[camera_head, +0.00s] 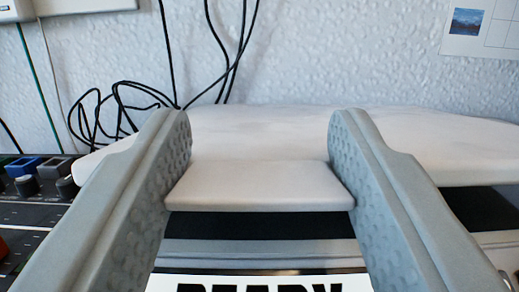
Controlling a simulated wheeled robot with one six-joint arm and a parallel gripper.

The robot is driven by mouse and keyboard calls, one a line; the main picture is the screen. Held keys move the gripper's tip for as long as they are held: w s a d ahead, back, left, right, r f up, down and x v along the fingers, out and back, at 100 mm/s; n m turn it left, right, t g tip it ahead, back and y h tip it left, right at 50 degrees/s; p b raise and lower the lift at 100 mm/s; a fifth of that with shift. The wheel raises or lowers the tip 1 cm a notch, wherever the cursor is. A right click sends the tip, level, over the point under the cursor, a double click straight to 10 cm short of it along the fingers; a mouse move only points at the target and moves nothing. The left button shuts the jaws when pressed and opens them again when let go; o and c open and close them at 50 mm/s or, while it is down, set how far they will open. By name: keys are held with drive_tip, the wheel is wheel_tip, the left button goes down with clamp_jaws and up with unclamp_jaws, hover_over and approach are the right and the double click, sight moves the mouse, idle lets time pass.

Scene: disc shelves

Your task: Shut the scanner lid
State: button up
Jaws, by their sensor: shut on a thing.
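The scanner lid (440,145) is a broad white panel that spans the middle and right of the view. Its front tab (260,186) juts toward me between my fingers. My gripper (260,150) is shut on this tab, with one grey dimpled finger against each side. A dark gap (262,224) shows under the tab, above the scanner's grey body (262,250). A white panel with large black letters, partly cut off, shows at the bottom edge. My fingers hide parts of the lid's front edge.
A dark control panel with knobs (25,185) stands at the left. Black cables (120,105) lie coiled behind the lid and run up the white textured wall (330,50). A sheet with a small picture (467,22) hangs at the upper right.

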drive_tip(key=shift+f, duration=1.35)
drive_tip(key=o, duration=1.4)
drive_tip(key=shift+s, duration=0.15)
drive_tip(key=v, duration=1.1)
drive_tip(key=shift+s+f, duration=0.1)
drive_tip(key=shift+s, duration=0.3)
